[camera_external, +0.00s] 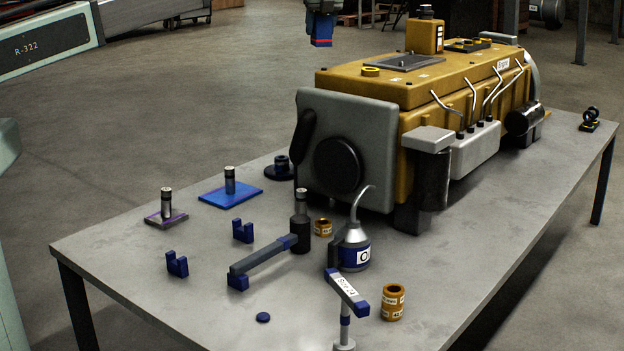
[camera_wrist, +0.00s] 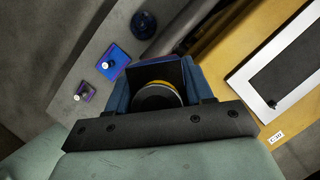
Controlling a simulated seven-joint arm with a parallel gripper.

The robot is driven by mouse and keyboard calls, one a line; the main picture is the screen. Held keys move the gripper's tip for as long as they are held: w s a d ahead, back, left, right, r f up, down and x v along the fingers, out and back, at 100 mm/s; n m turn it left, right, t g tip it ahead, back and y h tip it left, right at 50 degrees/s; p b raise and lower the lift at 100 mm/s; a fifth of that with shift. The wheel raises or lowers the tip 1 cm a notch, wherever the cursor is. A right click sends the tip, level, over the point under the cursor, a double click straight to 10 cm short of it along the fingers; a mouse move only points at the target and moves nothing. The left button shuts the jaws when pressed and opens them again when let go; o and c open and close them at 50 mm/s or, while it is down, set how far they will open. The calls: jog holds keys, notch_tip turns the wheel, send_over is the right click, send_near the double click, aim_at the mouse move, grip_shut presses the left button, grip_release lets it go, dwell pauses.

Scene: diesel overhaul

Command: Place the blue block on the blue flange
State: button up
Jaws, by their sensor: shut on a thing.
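My gripper (camera_external: 321,38) is high at the top of the external view, beyond the engine's left end and above the table. It is shut on a dark blue block (camera_external: 321,43). In the wrist view the block (camera_wrist: 174,64) shows only as a dark face with a blue edge between my fingers (camera_wrist: 160,85); most of it is hidden.
The yellow engine (camera_external: 455,78) stands on the table (camera_external: 180,290). A blue plate (camera_external: 213,196) and a small plate (camera_external: 160,221) hold upright cylinders near the flange. Blue brackets (camera_external: 177,265), an oil can (camera_external: 354,248) and a torque tool (camera_external: 262,257) stand nearer the front.

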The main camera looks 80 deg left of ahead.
jog(key=s+a+n+g, duration=0.1)
jog(key=s+a+n, duration=0.2)
jog(key=s+a, duration=0.9)
send_over(281, 156)
notch_tip(281, 156, down, 25)
jog(key=shift+d+f, duration=0.2)
jog(key=shift+f, duration=5.3)
jog(key=shift+f, duration=0.15)
jog(key=o, duration=1.4)
jog(key=shift+v, duration=3.9)
jog(key=shift+a, duration=0.15)
